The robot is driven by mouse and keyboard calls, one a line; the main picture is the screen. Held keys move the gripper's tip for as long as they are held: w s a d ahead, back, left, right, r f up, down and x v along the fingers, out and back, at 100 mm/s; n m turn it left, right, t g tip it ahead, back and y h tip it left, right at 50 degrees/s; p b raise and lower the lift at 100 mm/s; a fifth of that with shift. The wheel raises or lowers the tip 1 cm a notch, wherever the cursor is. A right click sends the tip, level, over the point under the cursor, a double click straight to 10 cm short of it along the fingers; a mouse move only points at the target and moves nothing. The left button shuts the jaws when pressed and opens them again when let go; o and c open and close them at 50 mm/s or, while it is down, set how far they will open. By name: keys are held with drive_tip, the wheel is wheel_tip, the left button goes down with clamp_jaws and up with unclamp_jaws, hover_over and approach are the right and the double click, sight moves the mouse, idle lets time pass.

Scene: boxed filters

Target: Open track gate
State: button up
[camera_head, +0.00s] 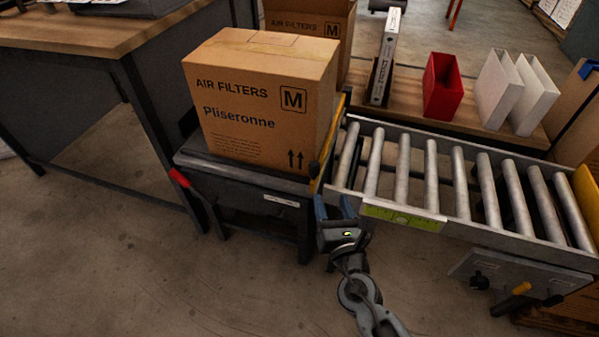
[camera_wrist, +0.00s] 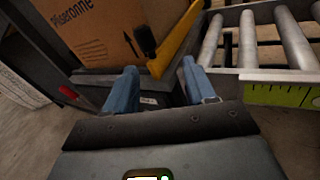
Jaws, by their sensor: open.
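A yellow gate bar (camera_head: 330,142) stands between the dark box stand and the near end of the roller track (camera_head: 455,180). In the wrist view the yellow bar (camera_wrist: 177,38) slants upward just beyond my fingers, with a black handle (camera_wrist: 146,41) on its left side. My gripper (camera_head: 334,207) is open and empty, just in front of the gate's near end at the track's left corner. Its two blue fingers (camera_wrist: 160,84) are apart, with the lower end of the bar showing between and beyond them. I cannot see any contact with the bar or handle.
A large "AIR FILTERS" carton (camera_head: 258,100) sits on the dark stand (camera_head: 245,176) left of the gate. A red lever (camera_head: 179,178) juts from the stand's left. Another yellow panel (camera_head: 586,200) stands at the track's right end. The rollers are empty. The floor in front is clear.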

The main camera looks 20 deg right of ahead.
sight(316, 172)
drive_tip(key=w, duration=0.1)
drive_tip(key=w+a+n, duration=0.1)
drive_tip(key=w+r+n, duration=0.1)
drive_tip(key=w, duration=0.1)
drive_tip(key=shift+a+t, duration=0.15)
drive_tip(key=shift+t, duration=0.15)
drive_tip(key=w, duration=0.4)
drive_tip(key=w+d+b, duration=0.1)
drive_tip(key=w, duration=0.2)
drive_tip(key=shift+w, duration=0.1)
clamp_jaws()
